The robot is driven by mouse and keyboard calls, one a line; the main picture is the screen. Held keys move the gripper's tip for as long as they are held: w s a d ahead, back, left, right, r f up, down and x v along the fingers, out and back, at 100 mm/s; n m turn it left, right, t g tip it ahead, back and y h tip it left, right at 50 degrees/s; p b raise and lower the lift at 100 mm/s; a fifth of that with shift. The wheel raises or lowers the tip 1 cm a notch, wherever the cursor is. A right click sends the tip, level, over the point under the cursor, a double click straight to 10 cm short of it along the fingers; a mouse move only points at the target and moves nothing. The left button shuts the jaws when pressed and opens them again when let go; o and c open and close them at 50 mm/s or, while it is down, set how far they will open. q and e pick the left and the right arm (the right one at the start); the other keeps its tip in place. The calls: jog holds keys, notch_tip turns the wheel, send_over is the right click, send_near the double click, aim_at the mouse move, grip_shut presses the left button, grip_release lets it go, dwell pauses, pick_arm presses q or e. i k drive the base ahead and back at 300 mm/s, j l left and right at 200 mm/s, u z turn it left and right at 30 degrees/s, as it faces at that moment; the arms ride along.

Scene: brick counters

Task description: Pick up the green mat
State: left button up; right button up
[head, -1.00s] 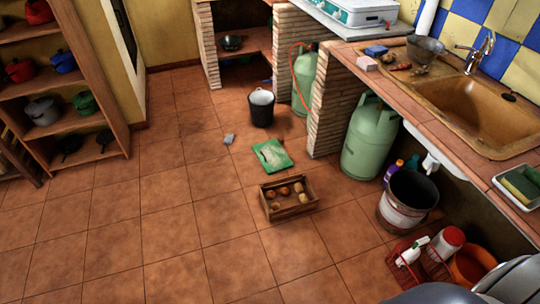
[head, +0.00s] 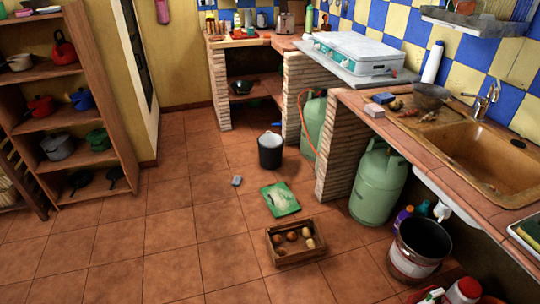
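The green mat (head: 279,199) lies flat on the tiled floor, a little right of the picture's middle. A pale, whitish patch or item covers part of its top; I cannot tell what it is. The mat sits just behind a wooden crate and in front of a dark bucket, apart from both. Neither of my grippers shows in the head view.
The wooden crate (head: 272,252) holds several round brownish items. A dark bucket (head: 270,151) and a small grey object (head: 237,181) stand near the mat. Brick counters (head: 340,150) with green gas bottles (head: 378,182) line the right. The floor at left (head: 160,230) is clear.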

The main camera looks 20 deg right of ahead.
aim_at(281, 201)
jog(key=z, duration=0.75)
jog(key=i+j+z, duration=0.3)
jog(key=z, duration=0.2)
jog(key=i+j+z, duration=0.65)
jog(key=j+z, duration=0.3)
jog(key=j, duration=0.15)
